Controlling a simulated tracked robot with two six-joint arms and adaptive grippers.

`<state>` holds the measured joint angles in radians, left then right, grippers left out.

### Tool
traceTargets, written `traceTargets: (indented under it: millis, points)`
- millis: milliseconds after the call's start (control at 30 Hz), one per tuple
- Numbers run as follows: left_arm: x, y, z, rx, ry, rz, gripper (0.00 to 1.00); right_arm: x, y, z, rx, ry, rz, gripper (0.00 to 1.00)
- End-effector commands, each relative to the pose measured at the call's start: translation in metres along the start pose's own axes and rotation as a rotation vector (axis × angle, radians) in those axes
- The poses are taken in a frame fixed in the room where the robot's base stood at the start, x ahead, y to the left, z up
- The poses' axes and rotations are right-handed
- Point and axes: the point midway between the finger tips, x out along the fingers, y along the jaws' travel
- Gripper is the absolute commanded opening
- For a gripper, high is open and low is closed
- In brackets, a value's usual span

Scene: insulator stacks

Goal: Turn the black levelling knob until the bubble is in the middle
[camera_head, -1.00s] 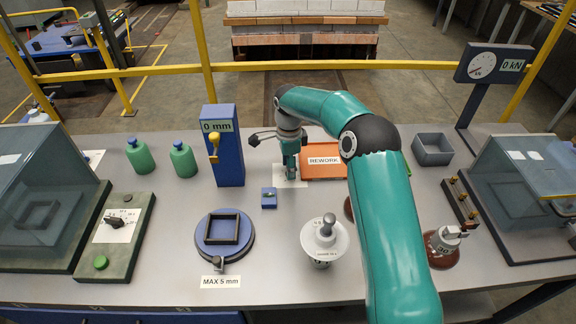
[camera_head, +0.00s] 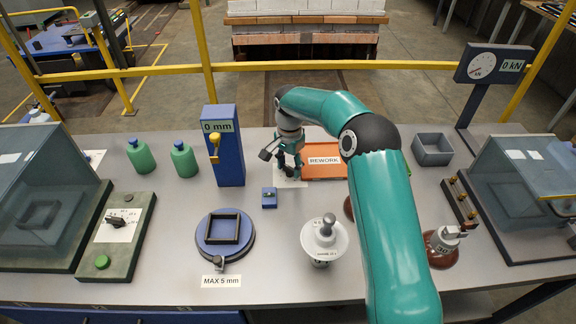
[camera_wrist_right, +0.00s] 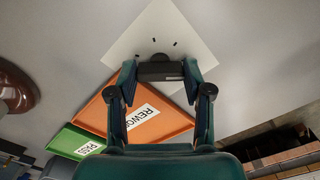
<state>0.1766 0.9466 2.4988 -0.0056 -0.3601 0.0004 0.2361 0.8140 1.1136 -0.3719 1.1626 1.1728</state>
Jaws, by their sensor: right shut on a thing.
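My right gripper (camera_head: 289,171) is at the back middle of the table, low over a white sheet (camera_head: 288,182). In the right wrist view its two fingers (camera_wrist_right: 160,72) are shut on the black knob (camera_wrist_right: 158,69), one on each side. The sheet under the knob (camera_wrist_right: 150,42) has a few small dark marks. A small blue block (camera_head: 269,201) with a light vial-like top stands in front of the gripper. It looks like the level, but the bubble's place is too small to tell. My left gripper is not in view.
An orange REWORK tray (camera_head: 323,175) lies just right of the gripper. A blue column reading 0 mm (camera_head: 229,165) stands to its left. A round blue turntable (camera_head: 204,246) and a white insulator disc (camera_head: 343,241) stand nearer the front. Bare table lies between them.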

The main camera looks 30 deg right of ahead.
Motion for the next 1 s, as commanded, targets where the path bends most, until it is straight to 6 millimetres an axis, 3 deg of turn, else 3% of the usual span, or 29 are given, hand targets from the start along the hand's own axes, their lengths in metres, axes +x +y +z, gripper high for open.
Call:
traceTargets:
  millis: [467, 500, 633, 1000]
  points:
    - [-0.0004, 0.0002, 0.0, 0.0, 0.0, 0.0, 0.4, -0.005, -0.0034, -0.0044, -0.018, 0.013, -0.019, 0.15]
    - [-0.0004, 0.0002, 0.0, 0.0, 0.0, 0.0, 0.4, -0.0051, -0.0034, -0.0044, -0.018, 0.013, -0.019, 0.51]
    - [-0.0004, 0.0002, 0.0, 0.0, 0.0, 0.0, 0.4, -0.0047, -0.003, -0.0039, -0.018, 0.012, -0.017, 0.73]
    - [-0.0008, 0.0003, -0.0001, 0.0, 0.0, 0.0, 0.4, -0.0038, -0.0015, -0.0021, -0.018, 0.006, -0.009, 0.75]
